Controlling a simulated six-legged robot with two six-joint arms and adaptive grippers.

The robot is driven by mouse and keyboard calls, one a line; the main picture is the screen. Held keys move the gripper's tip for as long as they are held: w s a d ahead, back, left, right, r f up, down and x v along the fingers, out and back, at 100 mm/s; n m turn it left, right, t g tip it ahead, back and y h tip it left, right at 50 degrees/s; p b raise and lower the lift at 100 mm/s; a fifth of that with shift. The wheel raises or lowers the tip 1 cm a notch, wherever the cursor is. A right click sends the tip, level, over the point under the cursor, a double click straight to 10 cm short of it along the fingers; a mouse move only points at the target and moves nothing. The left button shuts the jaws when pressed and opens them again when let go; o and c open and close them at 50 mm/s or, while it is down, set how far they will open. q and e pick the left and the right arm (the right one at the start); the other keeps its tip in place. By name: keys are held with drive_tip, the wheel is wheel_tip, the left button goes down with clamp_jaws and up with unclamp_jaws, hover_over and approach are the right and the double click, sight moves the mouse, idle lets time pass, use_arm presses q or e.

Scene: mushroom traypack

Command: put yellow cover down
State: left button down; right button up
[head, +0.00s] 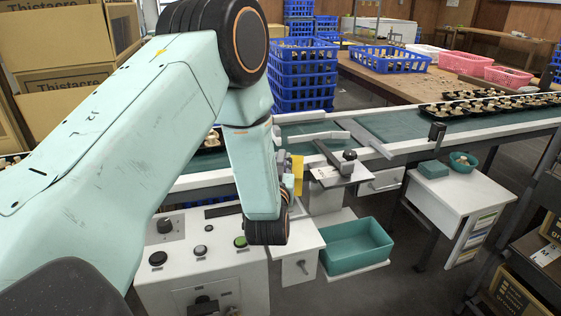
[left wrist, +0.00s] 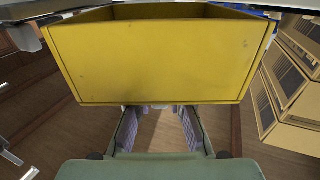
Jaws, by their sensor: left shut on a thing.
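The yellow cover (left wrist: 160,62) is a box-like piece with an open top, and it fills the upper middle of the left wrist view. In the head view only a narrow yellow strip of it (head: 298,174) shows beside my left wrist, and my arm hides the rest. My left gripper (left wrist: 158,118) is shut on the cover's near lower edge, with one finger on each side of the picture's middle. In the head view the gripper (head: 284,172) is mostly hidden behind my forearm, over the conveyor's near side. My right gripper is not in view.
The green conveyor (head: 375,126) runs across behind my arm, with filled black trays at right. A control box (head: 205,270) stands in front. A teal bin (head: 355,247) sits at lower middle, and a white side table (head: 455,195) stands right. Blue crates (head: 303,75) are stacked behind.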

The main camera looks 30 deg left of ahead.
use_arm(q)
drive_tip(key=c, duration=1.3)
unclamp_jaws()
drive_tip(key=shift+w+a+f, duration=0.1)
drive_tip(key=shift+w+f, duration=0.05)
drive_tip(key=shift+c, duration=0.2)
drive_tip(key=shift+o, duration=0.2)
drive_tip(key=shift+r, duration=0.3)
drive_tip(key=p+v, duration=0.1)
drive_tip(key=v, duration=1.1)
drive_tip(key=shift+p, duration=0.4)
